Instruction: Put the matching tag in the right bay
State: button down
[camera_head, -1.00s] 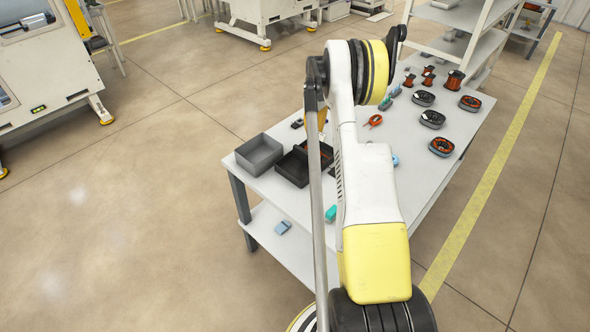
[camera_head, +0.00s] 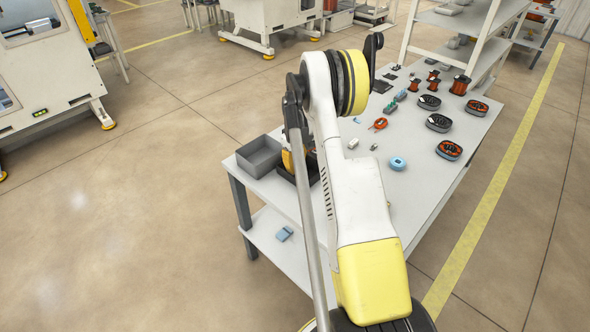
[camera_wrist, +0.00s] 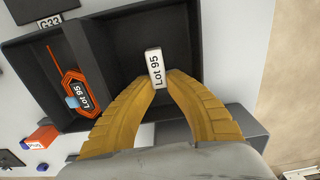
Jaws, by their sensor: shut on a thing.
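My gripper (camera_wrist: 160,80) is shut on a white tag (camera_wrist: 155,68) reading "Lot 95" in the wrist view. The tag is over the right bay (camera_wrist: 120,52) of a black two-bay tray (camera_wrist: 91,40); I cannot tell whether it touches the floor. The left bay holds an orange, black-centred piece (camera_wrist: 75,92) whose label also reads "Lot 95". That bay has a light blue bit at the piece's edge. In the head view the tray (camera_head: 287,176) is partly hidden behind my arm, with my yellow gripper (camera_head: 290,160) above it.
An empty grey bin (camera_head: 260,156) stands left of the tray at the table's end. A "G33" label (camera_wrist: 49,22) lies beside the tray. A blue ring (camera_head: 397,163), orange spools (camera_head: 460,85) and dark oval cases (camera_head: 438,122) sit further along the table.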

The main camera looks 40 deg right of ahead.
jog(key=shift+f, duration=0.15)
jog(key=c, duration=1.5)
grip_release()
jog(key=shift+o, duration=0.2)
jog(key=shift+r, duration=0.2)
